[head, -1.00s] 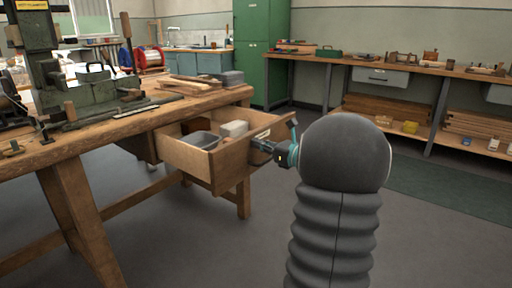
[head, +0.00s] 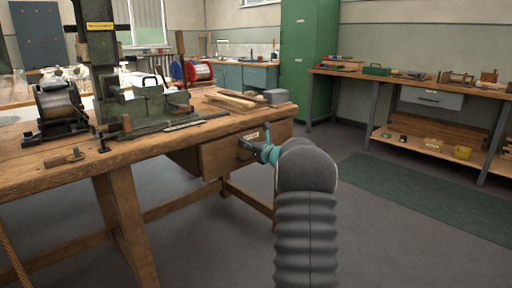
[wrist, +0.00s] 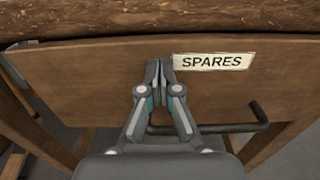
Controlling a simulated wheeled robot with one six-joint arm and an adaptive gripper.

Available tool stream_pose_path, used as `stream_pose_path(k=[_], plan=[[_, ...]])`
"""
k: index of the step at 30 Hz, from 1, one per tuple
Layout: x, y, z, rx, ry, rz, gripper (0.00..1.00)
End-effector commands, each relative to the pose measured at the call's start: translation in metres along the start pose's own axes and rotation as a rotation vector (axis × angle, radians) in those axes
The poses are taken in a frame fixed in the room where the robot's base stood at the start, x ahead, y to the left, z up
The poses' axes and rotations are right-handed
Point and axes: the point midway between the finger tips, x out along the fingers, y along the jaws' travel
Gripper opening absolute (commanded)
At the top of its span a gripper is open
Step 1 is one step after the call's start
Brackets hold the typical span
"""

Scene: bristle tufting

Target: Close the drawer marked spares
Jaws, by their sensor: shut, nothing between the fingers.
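The wooden drawer (head: 222,157) with its front under the workbench top is in the head view. Its front sits close beneath the bench edge and no open interior shows. In the wrist view the drawer front (wrist: 90,80) carries a label reading SPARES (wrist: 212,61) and a dark bar handle (wrist: 262,118). My gripper (wrist: 160,62) is shut and empty, its fingertips at the drawer front, left of the label and above the handle. In the head view my gripper (head: 243,143) is at the drawer front; whether it touches is hard to tell.
The wooden workbench (head: 60,168) holds a green machine (head: 140,108), a dark motor-like unit (head: 58,108) and wood pieces (head: 235,101). A green cabinet (head: 308,60) and a shelf bench (head: 400,80) stand behind. The floor right of the bench is clear.

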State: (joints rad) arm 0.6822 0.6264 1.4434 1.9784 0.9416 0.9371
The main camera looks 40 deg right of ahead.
Motion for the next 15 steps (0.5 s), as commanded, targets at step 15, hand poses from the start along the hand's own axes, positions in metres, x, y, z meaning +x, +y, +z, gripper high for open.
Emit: stream_pose_path(k=[15], plan=[[0.039,-0.001,0.001,0.000,-0.001,-0.002,0.00]])
